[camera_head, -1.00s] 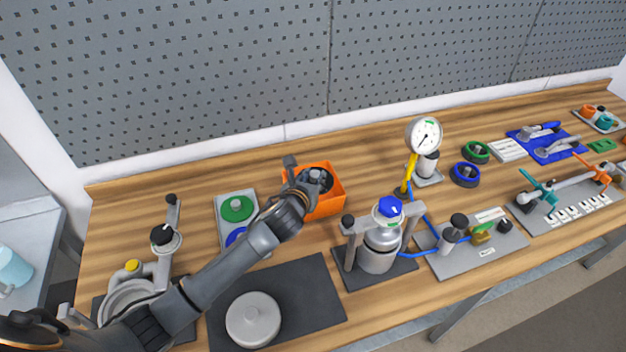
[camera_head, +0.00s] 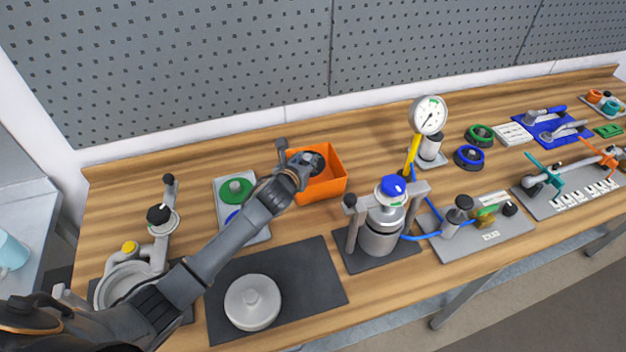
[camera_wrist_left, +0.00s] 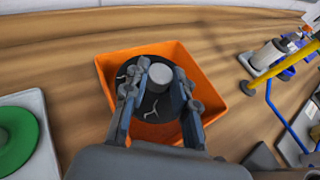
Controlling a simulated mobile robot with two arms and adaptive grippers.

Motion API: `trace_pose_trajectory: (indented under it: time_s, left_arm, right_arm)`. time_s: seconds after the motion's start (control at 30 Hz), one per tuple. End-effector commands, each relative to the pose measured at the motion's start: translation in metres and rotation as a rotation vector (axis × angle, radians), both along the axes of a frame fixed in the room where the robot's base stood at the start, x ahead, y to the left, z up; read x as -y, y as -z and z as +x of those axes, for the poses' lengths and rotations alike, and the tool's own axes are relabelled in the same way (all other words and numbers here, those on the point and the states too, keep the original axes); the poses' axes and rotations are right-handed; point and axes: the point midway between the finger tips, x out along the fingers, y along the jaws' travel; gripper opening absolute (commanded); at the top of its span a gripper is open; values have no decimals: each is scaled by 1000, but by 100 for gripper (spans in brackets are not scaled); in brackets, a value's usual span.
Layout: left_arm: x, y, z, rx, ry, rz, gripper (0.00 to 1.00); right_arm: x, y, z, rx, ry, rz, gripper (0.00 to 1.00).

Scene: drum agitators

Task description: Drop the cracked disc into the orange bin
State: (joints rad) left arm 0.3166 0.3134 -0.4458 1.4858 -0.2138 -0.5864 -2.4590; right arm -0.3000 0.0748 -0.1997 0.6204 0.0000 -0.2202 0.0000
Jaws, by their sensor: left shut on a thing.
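The orange bin (camera_head: 326,185) stands on the bench near the back, at the middle of the head view. My left gripper (camera_head: 306,165) is over the bin with its fingers shut on the cracked disc (camera_head: 316,161). In the left wrist view the cracked disc (camera_wrist_left: 162,112) is dark with pale crack lines, and the fingers of my left gripper (camera_wrist_left: 157,82) close on its grey knob. The disc appears within the outline of the orange bin (camera_wrist_left: 228,115). I cannot tell how high it is above the bin floor. My right gripper is not in view.
A grey tray (camera_head: 263,236) with a green disc (camera_head: 236,190) and a blue disc lies left of the bin. A metal vessel with a blue cap (camera_head: 381,230) stands right of it. A gauge (camera_head: 428,115) stands further right. A grey lid (camera_head: 252,301) lies on a dark mat.

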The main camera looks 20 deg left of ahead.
Motion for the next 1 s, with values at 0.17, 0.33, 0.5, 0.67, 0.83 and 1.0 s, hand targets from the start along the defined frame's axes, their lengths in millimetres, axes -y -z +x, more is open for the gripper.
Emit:
trace_pose_trajectory:
  time_s: [0.17,0.33,0.5,0.67,0.83,1.0]
  left_arm:
    - [0,-1,0,2,1,-1,0]
    - [0,-1,0,1,1,-1,47]
    - [0,-1,0,1,1,-1,53]
    - [0,0,-1,-1,0,0,53]
    - [0,-4,-10,0,0,1,53]
    - [-2,-14,-36,-1,2,1,53]
  right_arm:
    - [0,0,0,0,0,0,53]
    - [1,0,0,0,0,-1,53]
    - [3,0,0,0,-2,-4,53]
    - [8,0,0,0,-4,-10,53]
    - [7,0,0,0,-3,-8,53]
    - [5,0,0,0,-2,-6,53]
